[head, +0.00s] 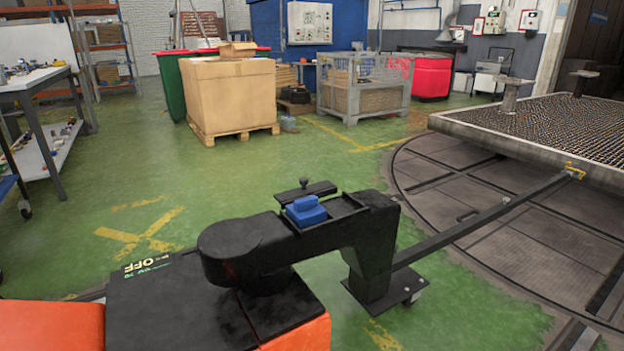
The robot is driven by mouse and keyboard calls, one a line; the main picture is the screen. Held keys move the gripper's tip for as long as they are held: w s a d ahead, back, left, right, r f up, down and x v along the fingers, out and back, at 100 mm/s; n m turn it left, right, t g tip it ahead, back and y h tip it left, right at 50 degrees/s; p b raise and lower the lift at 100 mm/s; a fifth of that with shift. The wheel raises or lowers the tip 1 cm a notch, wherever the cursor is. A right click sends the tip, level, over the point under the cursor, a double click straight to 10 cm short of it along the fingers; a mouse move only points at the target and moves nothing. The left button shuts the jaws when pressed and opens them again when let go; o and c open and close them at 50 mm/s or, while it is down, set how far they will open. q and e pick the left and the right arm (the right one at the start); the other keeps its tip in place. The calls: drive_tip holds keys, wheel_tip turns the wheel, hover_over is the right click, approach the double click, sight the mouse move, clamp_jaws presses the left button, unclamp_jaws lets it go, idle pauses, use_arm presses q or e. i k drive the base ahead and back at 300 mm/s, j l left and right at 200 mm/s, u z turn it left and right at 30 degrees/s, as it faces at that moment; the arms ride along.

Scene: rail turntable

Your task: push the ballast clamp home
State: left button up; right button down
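A blue block (306,211), which may be the ballast, sits in a shallow black tray (344,207) on top of a black arm (262,240). A flat black bar with a small round knob (304,183) lies along the tray's far side, behind the block; it may be the ballast clamp. A gap between bar and block cannot be judged from here. Neither of my grippers is in view.
The arm rises from a black and orange housing (185,310) marked OFF. A long bar (480,218) runs from its post to a mesh-topped platform (540,125) over the round turntable (445,190).

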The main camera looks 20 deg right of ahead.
sight(325, 188)
drive_tip(key=l+u, duration=0.1)
drive_tip(key=u, duration=1.5)
drive_tip(key=k+l, duration=0.1)
drive_tip(key=l, duration=0.35)
drive_tip(key=k+l, duration=0.1)
drive_tip(key=l, duration=0.3)
drive_tip(key=k+l, duration=0.1)
drive_tip(key=l, duration=0.35)
drive_tip(key=k+l, duration=0.1)
drive_tip(key=l, duration=0.35)
drive_tip(key=k+l, duration=0.1)
drive_tip(key=l, duration=0.3)
drive_tip(key=k+l, duration=0.1)
drive_tip(key=l, duration=0.35)
drive_tip(key=k+l, duration=0.1)
drive_tip(key=l, duration=0.35)
drive_tip(key=i+j, duration=0.4)
